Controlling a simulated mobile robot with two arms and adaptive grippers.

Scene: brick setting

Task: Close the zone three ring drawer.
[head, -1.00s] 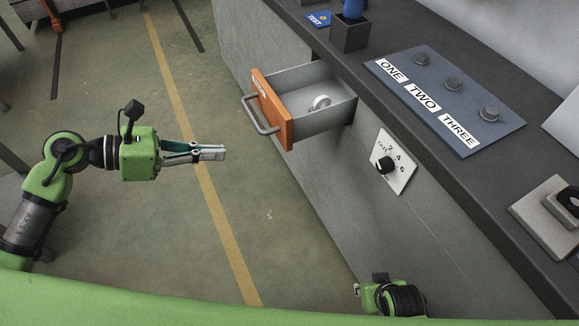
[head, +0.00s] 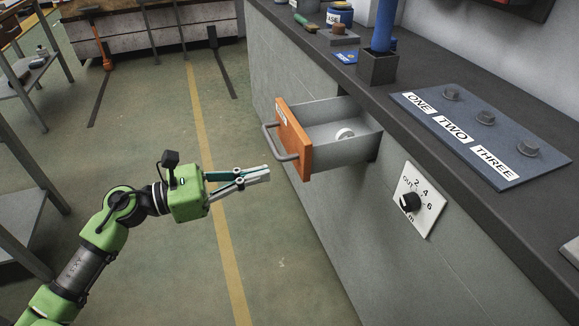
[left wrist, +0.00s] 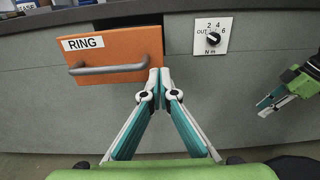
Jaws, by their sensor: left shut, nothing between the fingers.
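The ring drawer (head: 294,135) has an orange front and a grey bar handle. It is pulled out of the grey bench front, and a white ring (head: 344,134) lies inside. In the left wrist view the drawer front (left wrist: 118,48) carries a RING label. My left gripper (head: 268,174) is shut and empty, just left of and below the drawer front in the head view. In the left wrist view its fingertips (left wrist: 160,74) overlap the drawer front's lower right corner; I cannot tell contact. My right gripper (left wrist: 270,103) shows at the right edge of the left wrist view, its jaws unclear.
A dial plate (head: 419,199) is on the bench front, right of the drawer. The dark worktop holds a ONE, TWO, THREE panel (head: 478,134) and a box with a blue object (head: 383,30). The floor left of the drawer is clear.

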